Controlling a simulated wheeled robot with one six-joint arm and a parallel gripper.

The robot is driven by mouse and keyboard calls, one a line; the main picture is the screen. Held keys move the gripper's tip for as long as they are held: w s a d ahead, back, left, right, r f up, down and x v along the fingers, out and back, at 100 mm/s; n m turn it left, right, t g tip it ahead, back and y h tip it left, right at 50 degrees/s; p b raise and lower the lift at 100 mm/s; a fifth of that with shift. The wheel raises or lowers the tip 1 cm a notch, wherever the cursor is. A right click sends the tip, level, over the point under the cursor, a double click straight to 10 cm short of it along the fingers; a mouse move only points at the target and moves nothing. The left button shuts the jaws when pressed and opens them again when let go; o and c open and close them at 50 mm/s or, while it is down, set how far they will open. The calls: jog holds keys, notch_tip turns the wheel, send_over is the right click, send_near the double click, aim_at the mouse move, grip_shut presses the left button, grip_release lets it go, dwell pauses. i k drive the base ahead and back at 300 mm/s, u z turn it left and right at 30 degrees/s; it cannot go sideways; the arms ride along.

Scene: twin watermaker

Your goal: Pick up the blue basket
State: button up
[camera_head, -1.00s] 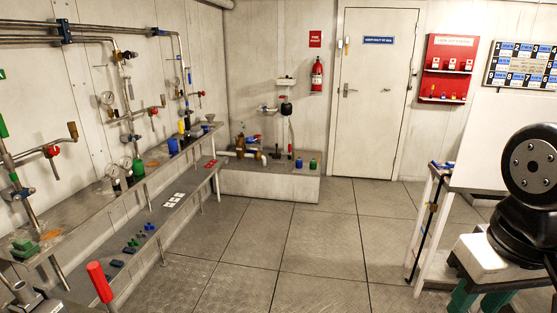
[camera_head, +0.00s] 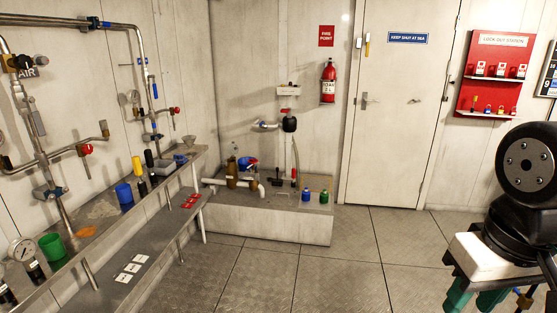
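No thing is clearly recognisable as a blue basket at this size. A blue cup-like container (camera_head: 124,194) stands upright on the upper left bench. A blue object with some red (camera_head: 248,162) is among the pipe fittings on the low plinth at the back. A small blue bottle-like item (camera_head: 308,195) stands at the plinth's right part. My gripper is out of view; only a black joint of my arm shows at the right edge, well apart from these things.
The upper bench (camera_head: 104,208) and lower shelf (camera_head: 140,252) run along the left wall under pipes and valves. A green cup (camera_head: 52,246) stands near. The plinth (camera_head: 265,224) stands before the back wall, left of the door (camera_head: 396,110). The middle floor (camera_head: 300,285) is clear.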

aim_at(305, 196)
jog(key=z, duration=0.05)
jog(key=i, duration=1.95)
jog(key=z, duration=0.2)
jog(key=i, duration=2.3)
jog(key=z, duration=0.1)
